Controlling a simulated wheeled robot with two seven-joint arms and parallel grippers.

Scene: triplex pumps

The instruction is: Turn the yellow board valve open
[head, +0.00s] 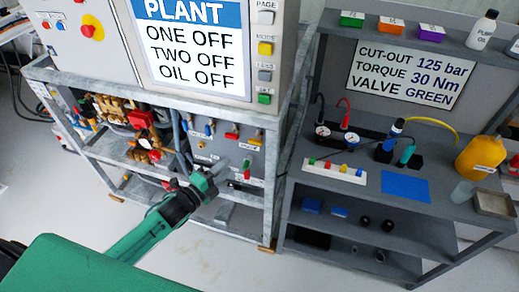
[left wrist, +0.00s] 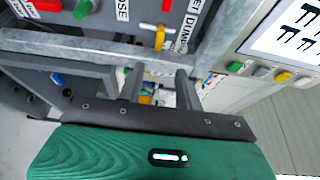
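The yellow valve handle (left wrist: 160,38) shows in the left wrist view, upright beside a white label, beyond my fingers. In the head view it is a small yellow piece (head: 257,133) at the upper right of the grey valve board (head: 215,150). My left gripper (head: 222,186) is in front of the lower board, below the handle and apart from it. In the left wrist view its two fingers (left wrist: 160,88) stand apart with nothing held between them. My right gripper is not in view.
Blue (head: 209,129), red (head: 232,134) and green (head: 246,164) handles sit on the same board. A galvanized frame post (head: 271,180) stands right of it. The grey bench (head: 440,205) with tools is farther right. Pump parts (head: 140,150) are left.

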